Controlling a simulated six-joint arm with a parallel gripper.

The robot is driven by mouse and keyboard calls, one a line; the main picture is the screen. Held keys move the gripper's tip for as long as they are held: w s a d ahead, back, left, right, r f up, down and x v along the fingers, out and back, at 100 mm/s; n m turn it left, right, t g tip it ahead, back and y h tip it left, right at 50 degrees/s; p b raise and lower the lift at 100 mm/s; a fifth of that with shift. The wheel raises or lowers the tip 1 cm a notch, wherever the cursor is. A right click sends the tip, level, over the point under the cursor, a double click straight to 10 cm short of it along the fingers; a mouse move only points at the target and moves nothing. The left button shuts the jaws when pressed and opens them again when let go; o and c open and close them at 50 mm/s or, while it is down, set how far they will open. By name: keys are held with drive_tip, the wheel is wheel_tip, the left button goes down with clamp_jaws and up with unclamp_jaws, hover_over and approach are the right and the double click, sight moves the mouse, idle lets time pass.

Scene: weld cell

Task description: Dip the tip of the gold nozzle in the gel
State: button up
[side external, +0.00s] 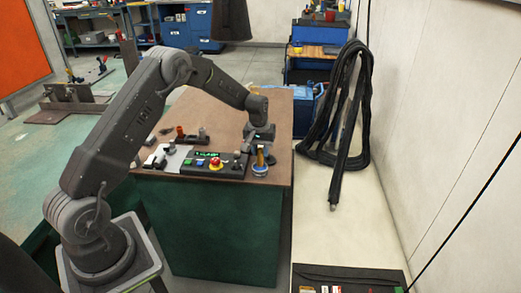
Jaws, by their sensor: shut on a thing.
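My gripper (261,146) is at the right part of the brown bench top, pointing down. It is shut on the gold nozzle (261,158), which hangs upright below it. A small round pot (260,171), which looks like the gel pot, stands on the bench right under the nozzle. The nozzle's lower end overlaps the pot in this view. I cannot tell whether the tip is inside the pot or just above it, and the gel surface is too small to make out.
A control box (215,163) with a red button and a green display stands left of the pot. Small parts on a dark rack (190,138) are behind it. The bench top (215,112) is clear toward the back. Black hoses (345,110) hang at the right, off the bench.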

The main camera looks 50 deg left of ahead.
sight(261, 149)
drive_tip(key=shift+f, duration=0.65)
idle(1.7)
drive_tip(key=shift+r, duration=3.55)
